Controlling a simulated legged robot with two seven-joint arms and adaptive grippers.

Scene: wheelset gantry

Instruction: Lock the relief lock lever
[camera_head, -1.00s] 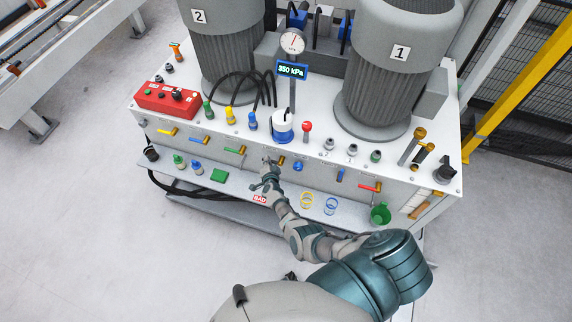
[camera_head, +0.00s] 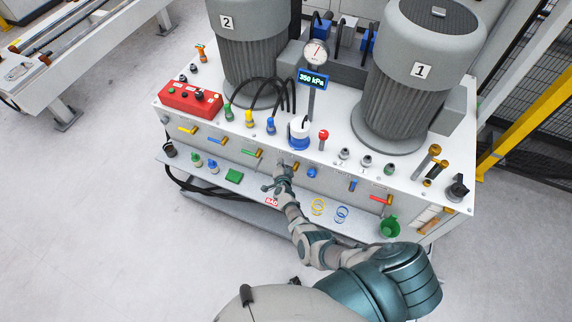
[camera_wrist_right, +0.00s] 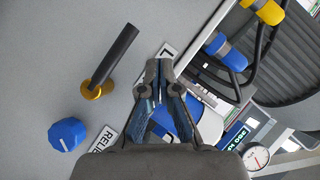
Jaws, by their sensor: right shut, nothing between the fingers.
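The lever (camera_wrist_right: 117,55) is a dark rod on a round brass base, standing out from the grey front panel in the right wrist view. In the head view its brass part (camera_head: 295,167) shows beside my right gripper, which hides much of that spot. A blue knob (camera_wrist_right: 67,134) sits next to it, by a partly hidden label reading "RELIE" (camera_wrist_right: 106,137). My right gripper (camera_wrist_right: 158,66) is shut and empty, to the right of the lever in the wrist view, with a visible gap between them. My left gripper is not in view.
A gauge (camera_head: 316,52) and a "350 kPa" display (camera_head: 313,79) stand above the panel. Coloured levers, such as the red one (camera_head: 380,199), line the front. A shelf below bears a green cup (camera_head: 389,227) and rings (camera_head: 318,206). Two large motors stand behind.

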